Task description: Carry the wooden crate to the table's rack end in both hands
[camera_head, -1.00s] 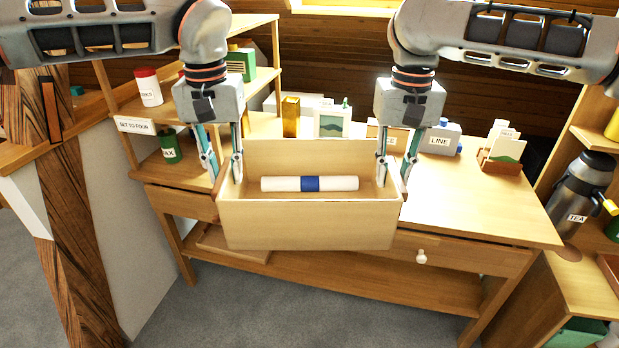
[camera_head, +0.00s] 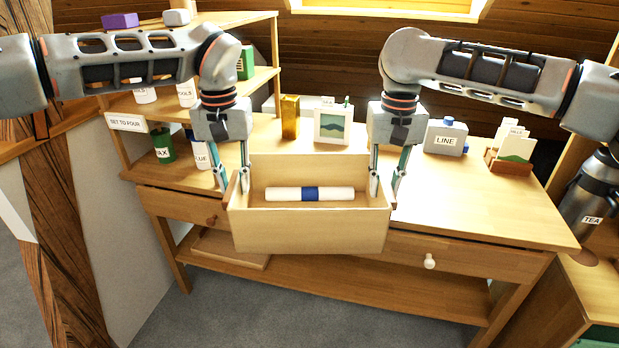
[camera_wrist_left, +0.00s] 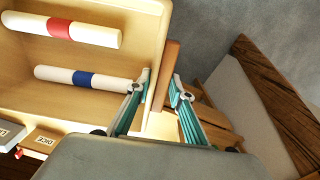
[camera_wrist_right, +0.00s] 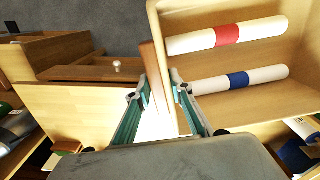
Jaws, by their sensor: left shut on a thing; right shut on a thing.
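The wooden crate (camera_head: 310,229) is a pale open box held level in front of and above the table's (camera_head: 470,212) front edge. Inside lies a white roll with a blue band (camera_head: 310,194). The wrist views also show a white roll with a red band (camera_wrist_left: 60,29) in the crate, hidden by the front wall in the head view. My left gripper (camera_head: 231,186) is shut on the crate's left side; the left wrist view shows its fingers (camera_wrist_left: 160,90) either side of a wooden piece there. My right gripper (camera_head: 386,190) is shut on the right side likewise.
A shelf rack (camera_head: 200,97) with labelled jars and a "SET TO FOUR" sign stands at the table's left end. The table's right front is clear.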

